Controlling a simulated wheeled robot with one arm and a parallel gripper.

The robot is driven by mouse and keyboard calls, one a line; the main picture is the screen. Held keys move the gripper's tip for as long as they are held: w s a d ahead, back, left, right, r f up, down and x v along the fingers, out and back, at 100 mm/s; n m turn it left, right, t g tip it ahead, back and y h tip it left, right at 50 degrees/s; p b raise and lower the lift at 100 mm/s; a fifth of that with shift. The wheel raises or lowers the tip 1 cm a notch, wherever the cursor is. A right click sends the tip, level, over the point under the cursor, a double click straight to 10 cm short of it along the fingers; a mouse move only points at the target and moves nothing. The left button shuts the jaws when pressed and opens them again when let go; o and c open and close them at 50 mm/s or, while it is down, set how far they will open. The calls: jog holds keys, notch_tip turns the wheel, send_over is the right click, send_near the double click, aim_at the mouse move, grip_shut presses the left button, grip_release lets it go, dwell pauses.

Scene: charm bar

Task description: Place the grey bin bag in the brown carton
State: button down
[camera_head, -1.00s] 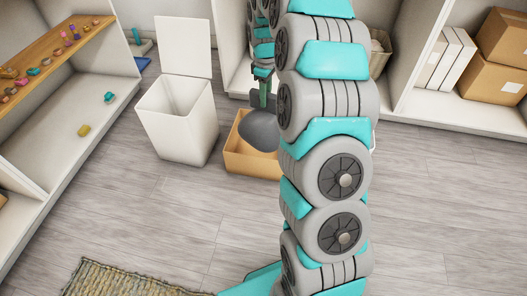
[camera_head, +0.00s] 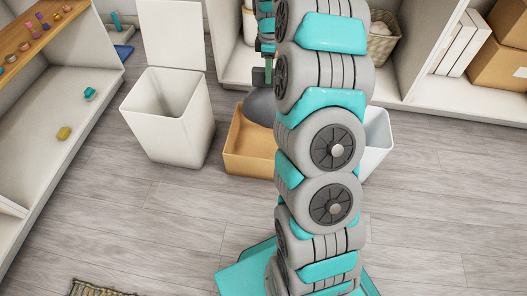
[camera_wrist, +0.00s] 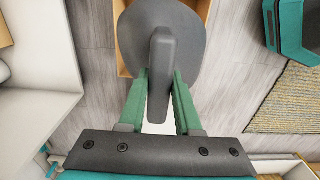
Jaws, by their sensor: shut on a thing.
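The grey bin bag (camera_head: 258,108) is a rounded dark grey sack with a narrow neck. My gripper (camera_head: 268,76) is shut on that neck, and the bag hangs beneath it. In the wrist view the neck stands between the green fingers of my gripper (camera_wrist: 160,92), with the bag's round body (camera_wrist: 190,48) beyond. The open brown carton (camera_head: 248,163) is on the floor, and the bag overlaps its back right part in the head view. A carton edge also shows beside the bag in the wrist view (camera_wrist: 123,60). My arm hides the carton's right side. I cannot tell whether bag and carton touch.
A white lidded bin (camera_head: 170,130) stands open close left of the carton. Another white container (camera_head: 377,140) shows right of my arm. Shelves (camera_head: 60,110) line the left and back. The floor (camera_head: 150,225) in front is clear, with a woven mat (camera_head: 98,289) at the bottom edge.

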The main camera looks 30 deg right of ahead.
aim_at(268, 94)
jog(key=shift+w+a+f+b, duration=0.15)
jog(key=shift+f+b, duration=1.3)
jog(key=shift+f, duration=3.4)
jog(key=shift+w+d+f+b, duration=0.1)
jog(key=shift+f+b, duration=1.35)
jog(key=shift+f, duration=3.5)
jog(key=c, duration=0.6)
grip_release()
jog(key=shift+a, duration=0.1)
